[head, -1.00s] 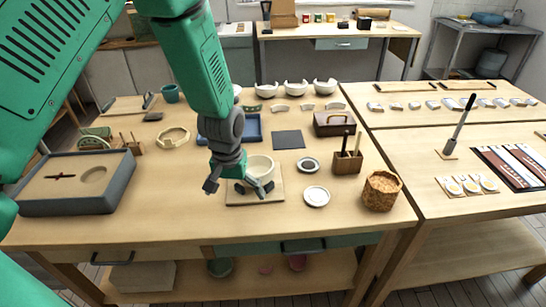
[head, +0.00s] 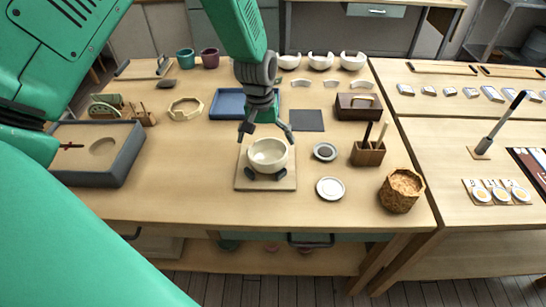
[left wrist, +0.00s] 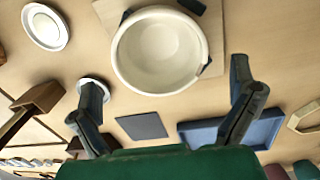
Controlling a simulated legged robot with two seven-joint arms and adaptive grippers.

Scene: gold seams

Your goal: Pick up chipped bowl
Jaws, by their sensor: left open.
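A cream bowl (head: 268,155) stands upright on a square wooden board (head: 267,184) with dark pads around it. My right gripper is out of view.
A blue tray (head: 228,104) and a dark square mat (head: 307,121) lie behind the board. A white dish (head: 330,188), a wooden tool holder (head: 367,153) and a woven basket (head: 401,190) stand to the right. A grey-rimmed box (head: 126,160) is at left. The table's front is clear.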

